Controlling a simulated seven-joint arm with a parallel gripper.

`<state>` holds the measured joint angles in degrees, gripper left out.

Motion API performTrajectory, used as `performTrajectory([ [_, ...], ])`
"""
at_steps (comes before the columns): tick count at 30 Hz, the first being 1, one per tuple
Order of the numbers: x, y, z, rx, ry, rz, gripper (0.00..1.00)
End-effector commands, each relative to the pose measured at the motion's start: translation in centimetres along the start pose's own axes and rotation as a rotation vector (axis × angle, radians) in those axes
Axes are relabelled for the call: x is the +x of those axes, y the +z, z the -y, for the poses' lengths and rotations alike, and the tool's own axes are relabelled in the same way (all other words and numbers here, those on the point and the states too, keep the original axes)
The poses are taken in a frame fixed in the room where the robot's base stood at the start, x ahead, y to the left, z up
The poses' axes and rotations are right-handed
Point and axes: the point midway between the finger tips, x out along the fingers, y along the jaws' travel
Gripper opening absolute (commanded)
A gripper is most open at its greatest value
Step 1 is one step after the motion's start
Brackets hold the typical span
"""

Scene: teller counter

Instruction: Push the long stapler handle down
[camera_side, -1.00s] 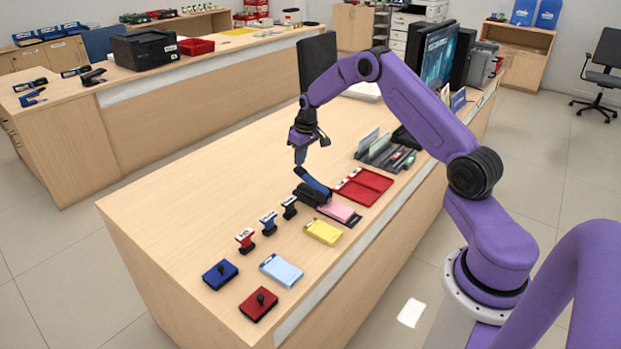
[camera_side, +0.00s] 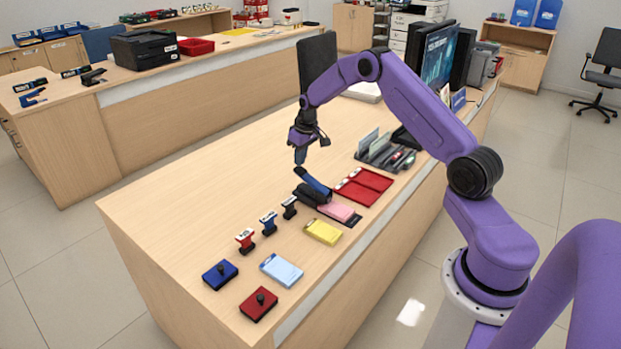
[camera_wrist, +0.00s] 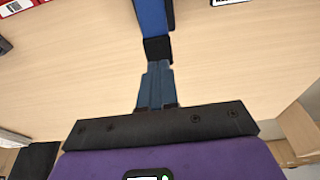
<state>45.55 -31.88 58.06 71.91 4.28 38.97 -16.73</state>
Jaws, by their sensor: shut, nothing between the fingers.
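The long stapler (camera_side: 307,194) lies on the wooden counter in the side view, with a black base and a raised blue handle (camera_side: 313,182) that tilts up toward my gripper. My gripper (camera_side: 300,158) is above the counter just past the handle's raised end, pointing down, with its fingers shut and empty. In the wrist view the shut fingers (camera_wrist: 157,82) line up with the black end of the blue handle (camera_wrist: 152,18). They look very close there, but I cannot tell whether they touch.
A pink pad (camera_side: 336,211) and a red tray (camera_side: 363,186) lie right beside the stapler. Stamps, including a black one (camera_side: 289,208), stand in a row nearer the front, with a yellow pad (camera_side: 323,231) beside them. The counter left of my gripper is clear.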

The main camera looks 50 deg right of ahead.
Motion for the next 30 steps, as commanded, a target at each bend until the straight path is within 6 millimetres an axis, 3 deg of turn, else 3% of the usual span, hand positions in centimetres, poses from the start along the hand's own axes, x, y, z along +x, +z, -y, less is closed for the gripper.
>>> performTrajectory([
  [30, 1.2, 0.2, 0.0, 0.000, 0.000, 0.000, 0.00],
])
